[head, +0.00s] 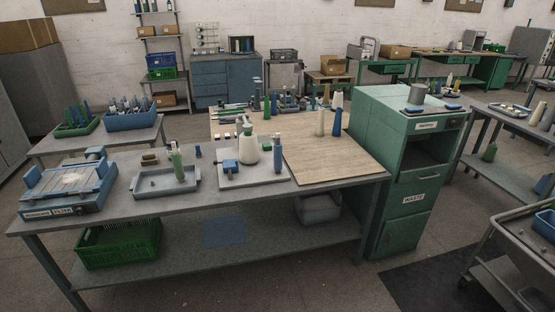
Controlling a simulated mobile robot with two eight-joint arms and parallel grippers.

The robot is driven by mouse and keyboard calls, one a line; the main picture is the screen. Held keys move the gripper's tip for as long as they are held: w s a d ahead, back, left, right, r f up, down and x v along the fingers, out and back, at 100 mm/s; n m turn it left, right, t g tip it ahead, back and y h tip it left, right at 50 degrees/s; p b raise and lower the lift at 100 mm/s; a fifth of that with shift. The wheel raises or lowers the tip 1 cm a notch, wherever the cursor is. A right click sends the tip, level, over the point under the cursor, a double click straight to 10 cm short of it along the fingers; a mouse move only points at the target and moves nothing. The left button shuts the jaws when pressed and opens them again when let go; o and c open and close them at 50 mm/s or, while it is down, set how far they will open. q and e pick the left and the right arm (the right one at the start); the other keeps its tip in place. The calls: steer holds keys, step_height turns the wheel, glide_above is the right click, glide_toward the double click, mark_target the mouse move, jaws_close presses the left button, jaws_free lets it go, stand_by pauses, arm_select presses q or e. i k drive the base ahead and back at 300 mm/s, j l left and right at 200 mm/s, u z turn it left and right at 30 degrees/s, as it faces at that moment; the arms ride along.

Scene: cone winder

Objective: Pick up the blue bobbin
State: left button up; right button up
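Several blue bobbin-like pieces stand on the workbench in the head view, and I cannot tell which one is the blue bobbin. One slim blue piece (277,139) stands upright at the right edge of the pale plate. A short blue piece (197,152) stands behind the grey tray. A blue piece (337,122) with a pale upper part stands on the wooden board. Neither of my grippers shows in this view.
The workbench (330,180) carries a blue-grey device (68,188), a grey tray (150,184) with a green bobbin (177,163), and a pale plate (262,177) with a white cone (248,149). The wooden board's (330,160) front is clear. A green waste cabinet (404,195) stands right.

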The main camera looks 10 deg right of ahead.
mark_target(278, 147)
steer(key=i+l+u, duration=0.1)
steer(key=i, duration=0.35)
steer(key=i+l, duration=0.3)
steer(key=i+l+u, duration=0.15)
steer(key=i, duration=0.4)
